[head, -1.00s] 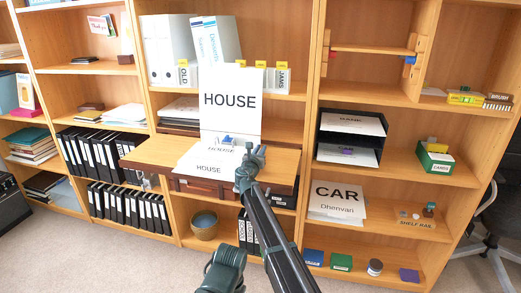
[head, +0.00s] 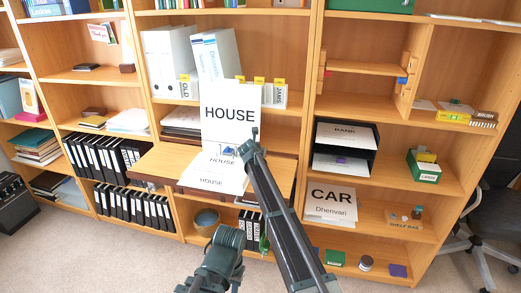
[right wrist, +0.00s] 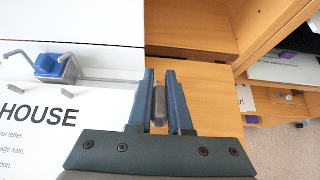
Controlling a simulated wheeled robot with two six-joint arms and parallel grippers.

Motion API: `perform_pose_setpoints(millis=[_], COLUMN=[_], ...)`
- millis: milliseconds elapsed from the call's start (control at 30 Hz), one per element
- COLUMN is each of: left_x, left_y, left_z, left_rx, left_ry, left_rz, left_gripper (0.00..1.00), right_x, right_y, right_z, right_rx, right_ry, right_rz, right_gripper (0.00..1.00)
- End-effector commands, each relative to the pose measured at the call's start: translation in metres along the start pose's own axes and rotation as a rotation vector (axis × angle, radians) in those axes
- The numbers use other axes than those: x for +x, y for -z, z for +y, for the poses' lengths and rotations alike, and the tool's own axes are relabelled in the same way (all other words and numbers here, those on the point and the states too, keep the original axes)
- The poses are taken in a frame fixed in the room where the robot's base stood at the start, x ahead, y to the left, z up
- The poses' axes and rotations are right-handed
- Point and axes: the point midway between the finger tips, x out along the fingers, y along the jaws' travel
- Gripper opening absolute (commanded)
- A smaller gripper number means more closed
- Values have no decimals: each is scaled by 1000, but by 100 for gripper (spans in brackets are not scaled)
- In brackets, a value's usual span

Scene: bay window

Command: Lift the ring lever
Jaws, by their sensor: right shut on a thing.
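An open file with HOUSE pages (head: 222,170) lies on a pull-out board (head: 162,163), its HOUSE cover (head: 228,116) standing up behind. The right wrist view shows its metal ring mechanism with a blue block (right wrist: 47,66) on the left and a thin grey rod (right wrist: 112,79) running right. My right gripper (right wrist: 159,88) is shut on a small grey piece (right wrist: 159,106) at the rod's right end, apparently the ring lever. In the head view my right gripper (head: 250,144) is over the file's right side and hides part of the mechanism.
Shelves surround the board. White binders (head: 170,62) stand above left, a black letter tray (head: 372,152) and a CAR file (head: 334,205) to the right. Black binders (head: 90,160) fill the left bay. A chair (head: 478,225) stands at the right edge.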

Motion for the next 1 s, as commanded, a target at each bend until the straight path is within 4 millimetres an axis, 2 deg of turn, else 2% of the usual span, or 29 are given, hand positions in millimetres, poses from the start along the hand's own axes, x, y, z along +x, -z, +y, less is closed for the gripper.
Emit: perform_pose_setpoints(millis=[100,567,600,733,767,1000], left_x=[-7,-7,-7,-7,-7,-7], left_y=[0,0,0,0,0,0], left_z=[-1,-1,-1,-1,-1,-1], left_rx=[0,0,0,0,0,0], left_ry=[0,0,0,0,0,0], left_rz=[0,0,0,0,0,0], left_gripper=[37,37,37,37,37,37], right_x=[1,2,2,2,2,2], right_y=[-4,-3,-3,-3,-3,-3], right_z=[0,-1,-1,-1,-1,0], right_rx=[-1,-1,-1,0,0,0], right_ry=[1,1,1,1,1,1], right_rz=[20,32,32,32,32,33], right_gripper=[0,0,21,44,48,48])
